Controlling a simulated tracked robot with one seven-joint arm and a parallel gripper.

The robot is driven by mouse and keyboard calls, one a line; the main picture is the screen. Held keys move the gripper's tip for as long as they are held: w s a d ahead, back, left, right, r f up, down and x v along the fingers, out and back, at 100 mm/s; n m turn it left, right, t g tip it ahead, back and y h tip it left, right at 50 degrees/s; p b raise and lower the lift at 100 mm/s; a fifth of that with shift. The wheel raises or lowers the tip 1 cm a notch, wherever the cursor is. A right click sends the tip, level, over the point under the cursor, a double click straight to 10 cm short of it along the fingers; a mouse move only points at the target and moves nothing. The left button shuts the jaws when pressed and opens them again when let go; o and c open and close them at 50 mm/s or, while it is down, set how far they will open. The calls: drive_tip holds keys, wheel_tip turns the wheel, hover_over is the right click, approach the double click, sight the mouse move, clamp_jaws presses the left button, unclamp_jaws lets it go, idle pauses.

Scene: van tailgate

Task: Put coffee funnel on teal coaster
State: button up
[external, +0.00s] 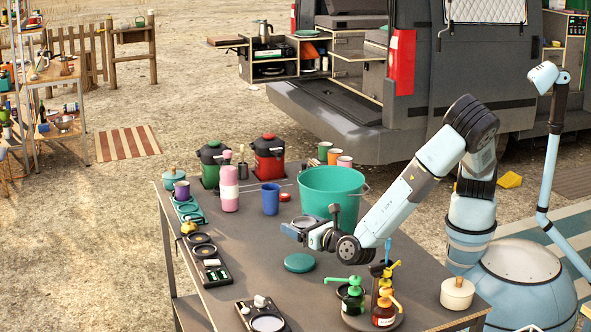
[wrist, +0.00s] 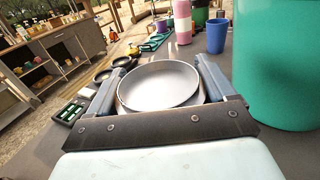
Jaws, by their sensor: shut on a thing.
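My gripper (external: 312,234) is shut on the coffee funnel (external: 298,227), a pale grey round piece, and holds it above the table. In the wrist view the funnel (wrist: 158,84) sits between the two fingers, its wide round opening facing up; its lower part is hidden. The teal coaster (external: 299,262) is a flat disc lying on the table, below and a little in front of the funnel in the external view. Its top looks bare. I cannot see the coaster in the wrist view.
A large green bucket (external: 331,190) stands close behind my gripper. Pump bottles (external: 383,315) stand at the table's front right. A pan tray (external: 268,322) lies front left. A blue cup (external: 270,198) and pink bottle (external: 229,188) stand farther back. Table around the coaster is clear.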

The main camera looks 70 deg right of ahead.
drive_tip(key=shift+w+a+f, duration=0.35)
drive_tip(key=shift+w+f, duration=0.2)
drive_tip(key=shift+f, duration=1.65)
drive_tip(key=o, duration=0.9)
drive_tip(key=shift+f, duration=0.1)
drive_tip(key=shift+c, duration=0.2)
drive_tip(key=v, duration=0.3)
drive_tip(key=shift+r, duration=3.6)
